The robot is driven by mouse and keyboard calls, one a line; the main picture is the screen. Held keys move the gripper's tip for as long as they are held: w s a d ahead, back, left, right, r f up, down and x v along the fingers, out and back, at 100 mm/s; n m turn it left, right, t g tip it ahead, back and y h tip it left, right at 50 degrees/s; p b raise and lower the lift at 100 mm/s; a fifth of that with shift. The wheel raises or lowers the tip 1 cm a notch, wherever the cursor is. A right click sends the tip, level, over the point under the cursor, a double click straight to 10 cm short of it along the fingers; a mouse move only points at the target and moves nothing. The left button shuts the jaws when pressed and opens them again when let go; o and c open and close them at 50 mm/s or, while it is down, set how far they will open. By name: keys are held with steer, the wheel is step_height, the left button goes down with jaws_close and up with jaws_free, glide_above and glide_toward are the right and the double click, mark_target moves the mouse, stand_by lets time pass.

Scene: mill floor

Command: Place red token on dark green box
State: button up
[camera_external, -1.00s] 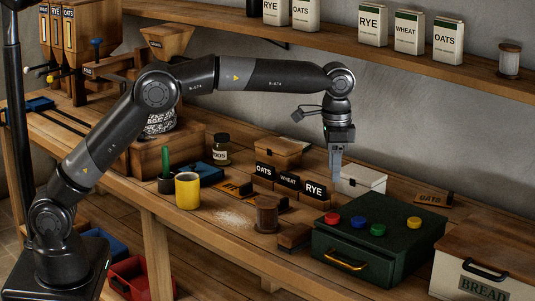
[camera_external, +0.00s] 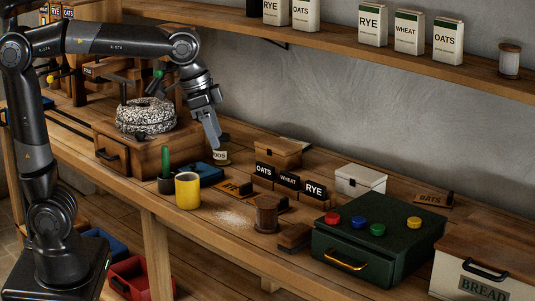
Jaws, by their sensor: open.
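A blue token, a green token and a yellow token lie on the same lid. The box has a yellow handle on its front and looks shut. My gripper (camera_external: 217,146) is well to the left of the box, above the bench near the small jar, pointing down and tilted. Its jaws are open and I see nothing between them. The jar is partly hidden behind the fingers.
A white box (camera_external: 360,181) stands behind. A BREAD bin (camera_external: 470,279) is at the right. A millstone (camera_external: 146,116) is left of my gripper.

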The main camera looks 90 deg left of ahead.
steer(key=s+f+t, duration=0.1)
steer(key=s+f, duration=0.3)
steer(key=s, duration=0.4)
steer(key=s+d+f+t, duration=0.1)
steer(key=s+f, duration=0.3)
steer(key=s, duration=0.5)
steer(key=shift+s+d+f, duration=0.25)
steer(key=shift+s+f, duration=0.05)
steer(key=shift+f, duration=0.05)
